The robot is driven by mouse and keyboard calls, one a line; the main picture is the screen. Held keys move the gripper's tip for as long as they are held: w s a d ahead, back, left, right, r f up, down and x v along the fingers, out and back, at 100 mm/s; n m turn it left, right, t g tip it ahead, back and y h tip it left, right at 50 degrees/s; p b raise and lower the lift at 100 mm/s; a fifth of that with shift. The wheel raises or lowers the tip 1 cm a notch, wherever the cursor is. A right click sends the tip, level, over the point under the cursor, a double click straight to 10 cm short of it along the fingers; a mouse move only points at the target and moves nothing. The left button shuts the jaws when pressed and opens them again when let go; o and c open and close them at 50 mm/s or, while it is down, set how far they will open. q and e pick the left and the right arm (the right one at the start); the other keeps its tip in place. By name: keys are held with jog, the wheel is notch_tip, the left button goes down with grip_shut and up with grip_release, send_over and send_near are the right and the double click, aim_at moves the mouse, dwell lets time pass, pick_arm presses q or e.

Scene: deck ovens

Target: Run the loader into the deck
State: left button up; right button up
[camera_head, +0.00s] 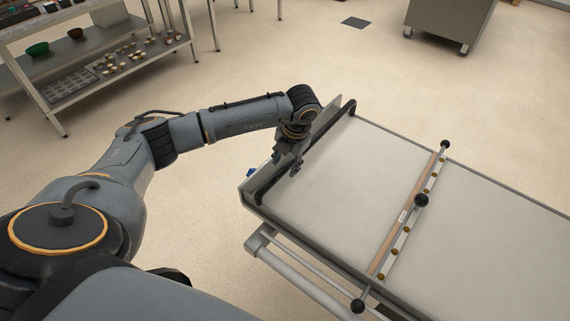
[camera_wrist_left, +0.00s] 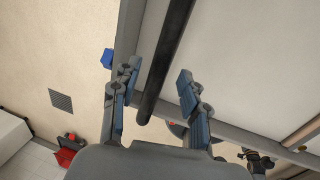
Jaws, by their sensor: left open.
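The loader (camera_head: 310,195) is a long pale flat bed in a grey metal frame, reaching out of the head view at the right. A dark handle bar (camera_head: 337,122) runs across its left end. A crossbar with several brass studs and black knobs (camera_head: 403,225) lies across the bed. My left gripper (camera_head: 291,163) is at the middle of the handle bar. In the left wrist view the open fingers (camera_wrist_left: 158,76) stand on either side of the dark bar (camera_wrist_left: 166,60), with gaps visible. My right gripper is not in view. No oven deck shows.
A metal rack (camera_head: 110,70) with bowls and small items stands at the upper left. A steel cabinet on casters (camera_head: 447,22) is at the top right. A grey tube rail (camera_head: 300,275) runs along the loader's near side. Floor (camera_head: 240,80) between them is clear.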

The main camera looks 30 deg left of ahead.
pick_arm(q)
jog(key=shift+a+f, duration=0.15)
jog(key=shift+f, duration=0.6)
grip_shut()
